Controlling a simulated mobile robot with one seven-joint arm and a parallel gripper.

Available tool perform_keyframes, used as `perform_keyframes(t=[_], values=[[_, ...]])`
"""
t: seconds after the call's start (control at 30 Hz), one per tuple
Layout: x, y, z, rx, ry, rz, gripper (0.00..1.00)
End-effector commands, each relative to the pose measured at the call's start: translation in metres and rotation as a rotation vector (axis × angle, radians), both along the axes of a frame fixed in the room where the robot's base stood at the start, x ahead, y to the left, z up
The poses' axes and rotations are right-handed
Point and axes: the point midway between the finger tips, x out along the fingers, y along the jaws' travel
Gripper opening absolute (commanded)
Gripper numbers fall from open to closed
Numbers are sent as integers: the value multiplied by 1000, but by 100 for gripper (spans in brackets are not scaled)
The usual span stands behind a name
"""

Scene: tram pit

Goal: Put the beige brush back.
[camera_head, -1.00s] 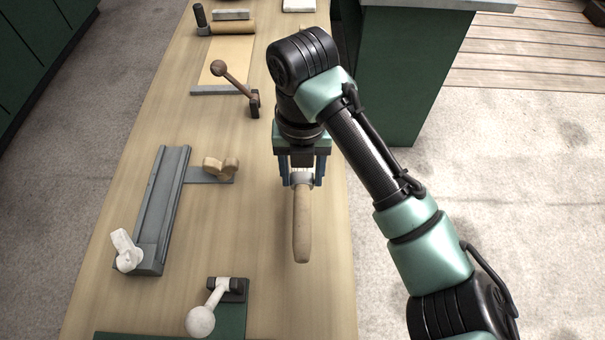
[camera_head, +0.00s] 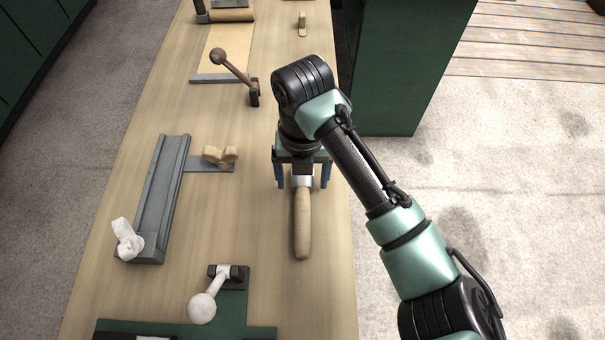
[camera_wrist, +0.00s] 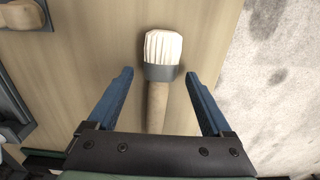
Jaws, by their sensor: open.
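The beige brush (camera_head: 302,222) lies on the wooden bench, its handle toward the near edge in the head view. In the wrist view the brush (camera_wrist: 161,72) shows pale bristles, a grey ferrule and a tan handle. My gripper (camera_head: 303,184) is above it. Its two blue fingers are open, one on each side of the brush in the wrist view (camera_wrist: 160,78), with gaps between fingers and brush.
A grey rail (camera_head: 163,195) with a white knob and a wooden wing knob (camera_head: 220,154) stands at left. A white ball lever (camera_head: 202,307) is at the near end, a brown ball lever (camera_head: 233,68) farther back. A small beige item (camera_head: 302,24) lies at the back. A green cabinet (camera_head: 405,70) stands right.

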Motion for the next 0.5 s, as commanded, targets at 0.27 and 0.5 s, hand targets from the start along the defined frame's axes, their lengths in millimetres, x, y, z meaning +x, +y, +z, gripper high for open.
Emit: perform_keyframes(t=[0.27,0.5], values=[[1,0,5,-1,-3,0,84],[2,1,59,-1,-6,2,84]])
